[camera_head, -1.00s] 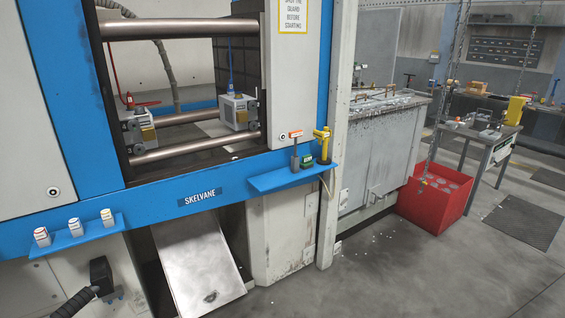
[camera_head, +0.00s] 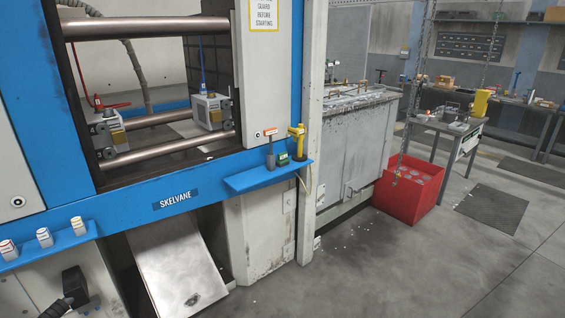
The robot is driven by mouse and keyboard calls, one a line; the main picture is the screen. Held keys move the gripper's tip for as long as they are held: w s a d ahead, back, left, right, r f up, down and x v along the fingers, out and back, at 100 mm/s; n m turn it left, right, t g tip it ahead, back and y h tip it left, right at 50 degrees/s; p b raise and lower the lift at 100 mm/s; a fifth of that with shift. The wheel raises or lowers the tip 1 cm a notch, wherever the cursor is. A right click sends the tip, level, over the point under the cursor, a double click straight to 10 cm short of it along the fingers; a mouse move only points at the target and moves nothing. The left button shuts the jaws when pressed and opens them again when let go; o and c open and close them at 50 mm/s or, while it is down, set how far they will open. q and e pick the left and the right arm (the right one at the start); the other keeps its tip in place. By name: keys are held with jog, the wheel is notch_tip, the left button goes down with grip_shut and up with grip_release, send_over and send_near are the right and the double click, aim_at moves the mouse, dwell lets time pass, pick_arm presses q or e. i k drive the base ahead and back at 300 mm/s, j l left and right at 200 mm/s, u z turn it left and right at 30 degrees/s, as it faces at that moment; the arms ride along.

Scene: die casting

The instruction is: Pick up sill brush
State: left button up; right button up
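A small blue shelf (camera_head: 240,183) juts from the front of the blue and white casting machine, right of the SKELVANE label. On it stands an upright tool with a dark handle and an orange and white top (camera_head: 270,147). Beside it are a small green item (camera_head: 283,158) and a yellow upright tool (camera_head: 297,144) with a cord hanging below. One of these may be the sill brush, but they are too small to tell which.
A second blue shelf (camera_head: 60,243) at lower left holds three small white containers. A sloped metal chute (camera_head: 180,270) is under the machine. A red bin (camera_head: 412,190) stands on the floor under a hanging chain. Grey floor (camera_head: 370,270) at front right is clear.

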aim_at(282, 160)
jog(key=i+l+z, duration=0.2)
jog(key=i, duration=1.4)
